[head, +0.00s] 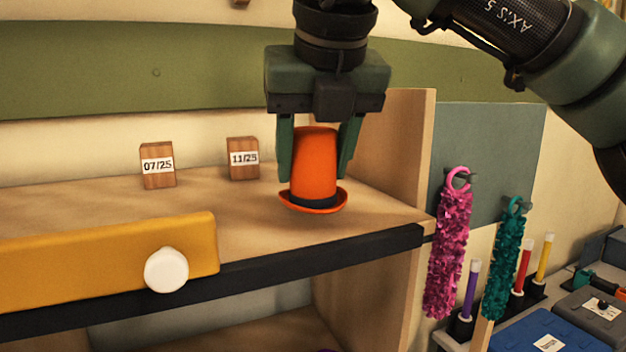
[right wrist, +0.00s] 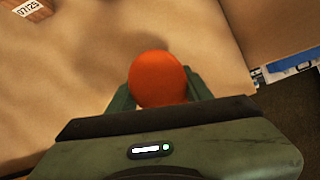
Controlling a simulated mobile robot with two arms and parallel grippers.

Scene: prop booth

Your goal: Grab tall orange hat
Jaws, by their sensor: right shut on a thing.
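The tall orange hat (head: 315,165) has a dark band and a narrow brim and is upright at the right end of the wooden shelf top (head: 240,215). My right gripper (head: 317,165) points down from above, with one green finger on each side of the crown, and is shut on the hat. In the right wrist view the round orange top of the hat (right wrist: 158,80) sits between the fingers (right wrist: 160,90). I cannot tell for sure whether the brim touches the shelf or is slightly above it. My left gripper is not in view.
Two wooden date blocks (head: 158,165) (head: 243,158) stand behind, to the left. A yellow panel with a white knob (head: 166,270) is at front left. A wooden side wall (head: 400,140) rises at right. Pink (head: 450,245) and teal garlands (head: 503,265) hang beyond it.

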